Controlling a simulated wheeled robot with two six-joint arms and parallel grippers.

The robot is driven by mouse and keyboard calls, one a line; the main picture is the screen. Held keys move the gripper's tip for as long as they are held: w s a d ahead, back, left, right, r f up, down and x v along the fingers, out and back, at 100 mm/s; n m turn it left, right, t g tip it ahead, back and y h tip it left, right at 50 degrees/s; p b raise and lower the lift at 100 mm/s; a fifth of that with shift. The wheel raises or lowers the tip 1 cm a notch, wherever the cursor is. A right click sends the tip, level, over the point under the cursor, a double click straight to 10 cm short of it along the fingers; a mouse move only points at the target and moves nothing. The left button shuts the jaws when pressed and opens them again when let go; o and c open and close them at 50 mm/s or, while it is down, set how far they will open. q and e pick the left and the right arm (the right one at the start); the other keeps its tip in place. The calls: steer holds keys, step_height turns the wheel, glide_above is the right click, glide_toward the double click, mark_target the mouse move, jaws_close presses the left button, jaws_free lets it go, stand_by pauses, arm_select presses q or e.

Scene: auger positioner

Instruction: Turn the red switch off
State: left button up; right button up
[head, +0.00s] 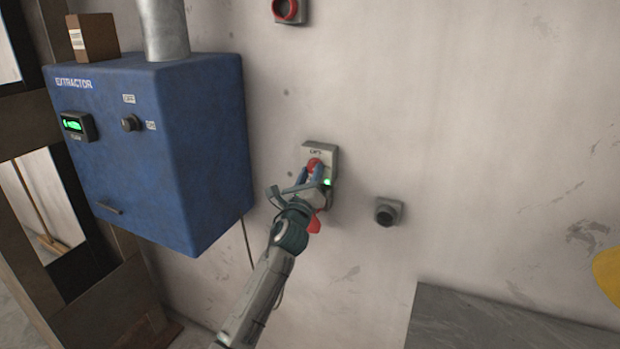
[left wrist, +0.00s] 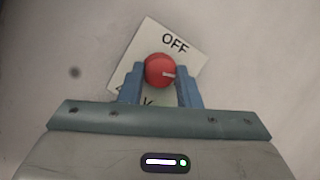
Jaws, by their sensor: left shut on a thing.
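The red switch (left wrist: 160,71) is a round red knob with a pale mark pointing right in the left wrist view. It sits on a white plate (left wrist: 188,48) with "OFF" printed above it. In the head view the red switch (head: 314,164) is on a grey wall box (head: 331,156) beside a green light (head: 327,183). My left gripper (head: 314,172) is shut on the knob, its blue fingers on either side, as the left wrist view (left wrist: 160,86) also shows. The lower lettering on the plate is mostly hidden. My right gripper is not in view.
A blue extractor box (head: 200,150) with a dark knob and green display hangs on the wall at left. A red-ringed fixture (head: 288,10) is above and a dark round fixture (head: 387,212) is at right. A grey surface (head: 490,325) lies at lower right.

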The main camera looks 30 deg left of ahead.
arm_select(q)
steer(key=n+g+y, duration=0.1)
steer(key=n, duration=0.3)
steer(key=shift+d+y, duration=0.15)
steer(key=shift+y, duration=0.25)
steer(key=n+g, duration=0.1)
steer(key=n, duration=0.1)
steer(key=n+y+p, duration=0.1)
steer(key=n, duration=0.1)
steer(key=shift+d+r+n+g, duration=0.1)
steer(key=shift+r+n+g, duration=0.1)
steer(key=shift+n+g, duration=0.15)
steer(key=n+p, duration=0.1)
steer(key=n+g, duration=0.1)
steer(key=n, duration=0.1)
steer(key=n+g+p, duration=0.1)
steer(key=n, duration=0.1)
steer(key=shift+r+n+p, duration=0.25)
steer(key=shift+p, duration=0.05)
steer(key=shift+n+g+p, duration=0.55)
steer(key=shift+n+p, duration=0.15)
steer(key=shift+n, duration=0.4)
steer(key=shift+f, duration=0.1)
steer(key=o, duration=1)
